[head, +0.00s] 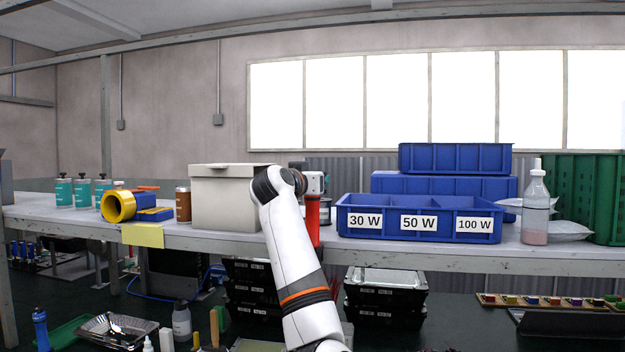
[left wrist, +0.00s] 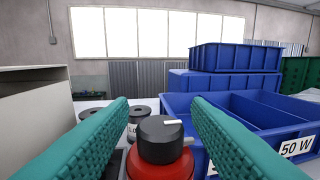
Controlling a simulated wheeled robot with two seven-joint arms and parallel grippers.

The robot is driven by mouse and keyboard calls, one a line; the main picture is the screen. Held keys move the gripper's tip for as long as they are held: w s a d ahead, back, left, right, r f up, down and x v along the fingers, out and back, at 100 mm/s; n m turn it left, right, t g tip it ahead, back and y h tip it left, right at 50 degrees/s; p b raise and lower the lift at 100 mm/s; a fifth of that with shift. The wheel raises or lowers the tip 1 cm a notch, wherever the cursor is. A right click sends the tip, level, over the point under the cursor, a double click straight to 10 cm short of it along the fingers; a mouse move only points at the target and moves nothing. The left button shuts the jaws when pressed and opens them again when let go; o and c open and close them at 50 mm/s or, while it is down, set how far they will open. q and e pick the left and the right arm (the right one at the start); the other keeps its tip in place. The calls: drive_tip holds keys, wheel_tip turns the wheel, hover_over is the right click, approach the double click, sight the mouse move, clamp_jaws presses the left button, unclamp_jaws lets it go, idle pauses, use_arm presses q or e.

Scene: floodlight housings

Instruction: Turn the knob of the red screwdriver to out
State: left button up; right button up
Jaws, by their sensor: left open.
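The red screwdriver (left wrist: 160,169) stands upright in the left wrist view, its black knob (left wrist: 158,135) on top. A white mark on the knob points to the right. In the head view a red upright body (head: 313,224), apparently the screwdriver, shows at the bench edge beside my arm. My left gripper (left wrist: 159,103) is open, its teal ridged fingers on either side of the knob, with visible gaps; they do not appear to touch it. In the head view my wrist hides most of that area. My right gripper is not in view.
A blue three-part bin (head: 362,236) labelled 30 W, 50 W and 100 W stands right of the screwdriver. A pale grey box (head: 222,205) stands left. Dark spools (left wrist: 140,112) sit just behind the knob.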

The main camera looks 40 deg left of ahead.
use_arm(q)
drive_tip(key=shift+c, duration=0.5)
clamp_jaws()
